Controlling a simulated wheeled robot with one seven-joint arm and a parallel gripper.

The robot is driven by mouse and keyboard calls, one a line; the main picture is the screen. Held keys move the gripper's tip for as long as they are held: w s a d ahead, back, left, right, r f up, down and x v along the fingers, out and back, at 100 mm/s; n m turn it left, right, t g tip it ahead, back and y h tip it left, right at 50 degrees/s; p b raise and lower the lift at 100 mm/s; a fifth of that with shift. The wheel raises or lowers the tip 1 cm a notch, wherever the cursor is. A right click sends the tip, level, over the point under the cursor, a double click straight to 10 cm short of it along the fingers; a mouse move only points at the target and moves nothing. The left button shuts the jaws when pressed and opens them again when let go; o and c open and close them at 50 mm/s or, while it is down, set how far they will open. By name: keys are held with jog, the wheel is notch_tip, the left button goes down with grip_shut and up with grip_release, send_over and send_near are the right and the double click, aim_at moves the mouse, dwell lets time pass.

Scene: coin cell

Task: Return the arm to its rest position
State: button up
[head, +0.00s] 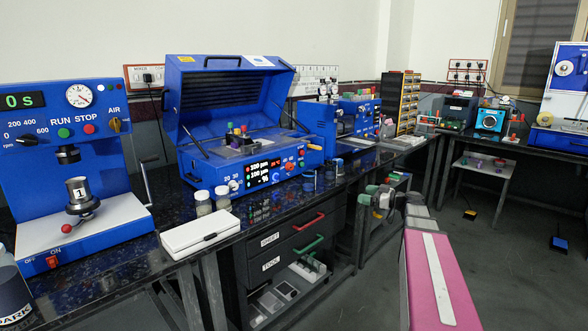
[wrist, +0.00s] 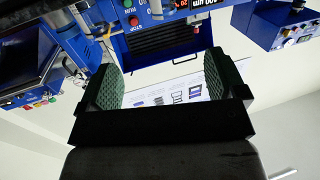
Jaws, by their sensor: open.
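My gripper (wrist: 162,68) shows in the wrist view with its two green-padded fingers spread wide apart. It is open, and nothing is held between the fingers. The wrist picture looks upside down, with blue machines along its top and a pale wall below. In the head view my gripper (head: 380,198) appears small, right of the bench drawers and in front of the lower shelving. A pink and white link of my arm rises from the bottom of the head view, right of centre. Most of the arm between link and gripper is hidden.
A dark bench (head: 262,215) runs along the left with a blue press (head: 70,165), an open-lidded blue machine (head: 230,125), jars (head: 222,197) and a white case (head: 200,234). A drawer with a red handle (head: 307,225) faces the aisle. The floor (head: 520,265) at right is mostly clear.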

jog(key=s+a+f+m+g+h, duration=0.3)
jog(key=s+a+f, duration=0.25)
jog(key=f, duration=0.35)
jog(key=s+a+f+m+g+h, duration=0.2)
jog(key=s+f+m+g+h, duration=0.1)
jog(key=s+f, duration=0.5)
jog(key=s+a+f+m+g+h, duration=0.2)
jog(key=s+f+m+h, duration=0.3)
jog(key=s, duration=0.5)
notch_tip(320, 180, down, 3)
jog(key=g+h, duration=0.1)
jog(key=h, duration=0.2)
jog(key=shift+s+a, duration=0.2)
jog(key=shift+a, duration=0.05)
jog(key=shift+r, duration=0.1)
